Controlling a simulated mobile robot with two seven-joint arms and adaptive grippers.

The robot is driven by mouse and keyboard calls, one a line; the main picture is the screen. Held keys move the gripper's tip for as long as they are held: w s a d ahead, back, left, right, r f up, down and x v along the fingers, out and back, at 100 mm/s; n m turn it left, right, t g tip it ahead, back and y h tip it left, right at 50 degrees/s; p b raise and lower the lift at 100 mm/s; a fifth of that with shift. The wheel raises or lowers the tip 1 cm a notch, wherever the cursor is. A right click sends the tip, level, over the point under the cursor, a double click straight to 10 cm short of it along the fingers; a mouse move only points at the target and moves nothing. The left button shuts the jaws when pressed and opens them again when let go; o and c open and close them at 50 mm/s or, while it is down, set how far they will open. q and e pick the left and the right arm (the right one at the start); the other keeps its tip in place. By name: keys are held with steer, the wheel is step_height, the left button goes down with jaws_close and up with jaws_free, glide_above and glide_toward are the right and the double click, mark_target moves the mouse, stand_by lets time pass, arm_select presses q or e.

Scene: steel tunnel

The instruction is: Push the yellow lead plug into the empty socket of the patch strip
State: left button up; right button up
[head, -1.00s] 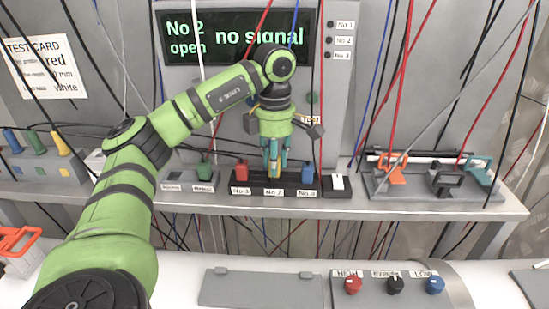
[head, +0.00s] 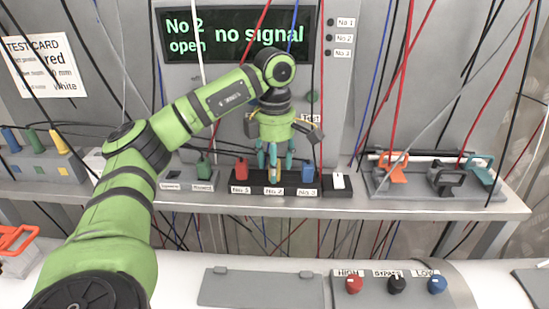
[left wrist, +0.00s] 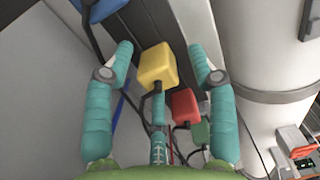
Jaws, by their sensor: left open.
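The yellow lead plug (head: 274,176) stands at the middle position of the black patch strip (head: 330,190), behind the label No 2. The head view does not show clearly how deep it sits. In the left wrist view the yellow plug (left wrist: 157,66) appears as a block between the spread teal fingers, with gaps to the two side fingers. My left gripper (head: 275,160) is open, pointing down over the plug. A red plug (head: 241,171) stands at No 1 and a blue plug (head: 307,173) at No 3. My right gripper is out of view.
The display (head: 237,36) reads "No 2 open" and "no signal". A green plug (head: 204,169) stands left of the strip, and a white switch (head: 338,181) right of it. Clamps (head: 391,174) are further right. Many cables hang in front of the wall.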

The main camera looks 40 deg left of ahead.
arm_select(q)
step_height(320, 180, up, 12)
stand_by(0.7)
stand_by(0.6)
